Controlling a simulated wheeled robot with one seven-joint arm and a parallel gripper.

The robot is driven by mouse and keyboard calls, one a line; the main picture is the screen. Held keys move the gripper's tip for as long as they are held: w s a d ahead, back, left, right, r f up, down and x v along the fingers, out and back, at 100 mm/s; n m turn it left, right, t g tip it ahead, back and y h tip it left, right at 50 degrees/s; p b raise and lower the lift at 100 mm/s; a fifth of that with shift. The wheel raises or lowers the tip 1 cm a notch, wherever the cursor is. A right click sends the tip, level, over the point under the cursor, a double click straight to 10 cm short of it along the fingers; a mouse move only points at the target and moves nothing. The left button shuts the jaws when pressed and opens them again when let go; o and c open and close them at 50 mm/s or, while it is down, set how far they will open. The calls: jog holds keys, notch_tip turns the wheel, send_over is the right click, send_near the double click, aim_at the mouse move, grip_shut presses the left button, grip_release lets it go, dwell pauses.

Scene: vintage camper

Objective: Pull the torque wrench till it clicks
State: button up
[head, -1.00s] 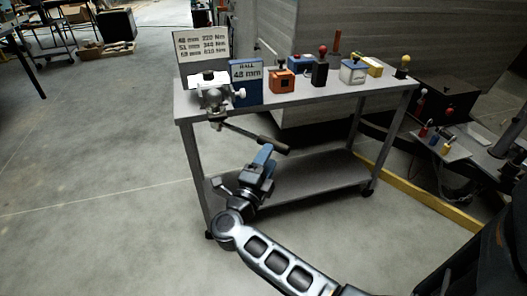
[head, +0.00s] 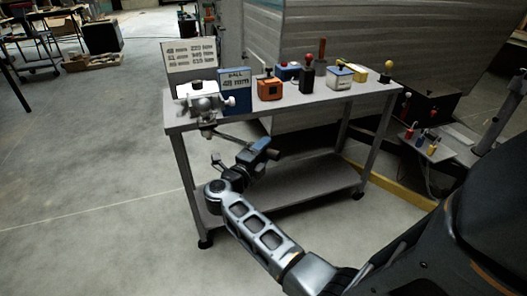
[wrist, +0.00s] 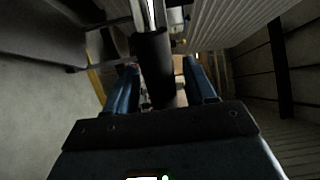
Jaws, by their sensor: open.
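The torque wrench (head: 228,137) reaches out from the white clamp fixture (head: 205,100) at the cart's front left corner, over the edge. Its dark grip also shows in the wrist view (wrist: 153,62). My gripper (head: 262,146) is at the grip end in the head view. In the wrist view its blue fingers (wrist: 160,85) stand apart, one on each side of the grip, with visible gaps. The grip appears to lie between them without being clamped. The head view partly hides the grip behind my fingers.
The grey cart (head: 300,100) carries a white torque chart (head: 190,58), a blue "BALL 48 mm" card (head: 236,92), an orange box (head: 269,90) and several other knobbed boxes. A lower shelf (head: 300,180) lies below my gripper. Open floor (head: 90,200) extends left.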

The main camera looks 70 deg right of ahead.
jog(key=shift+d, duration=0.1)
grip_shut()
dwell(0.5)
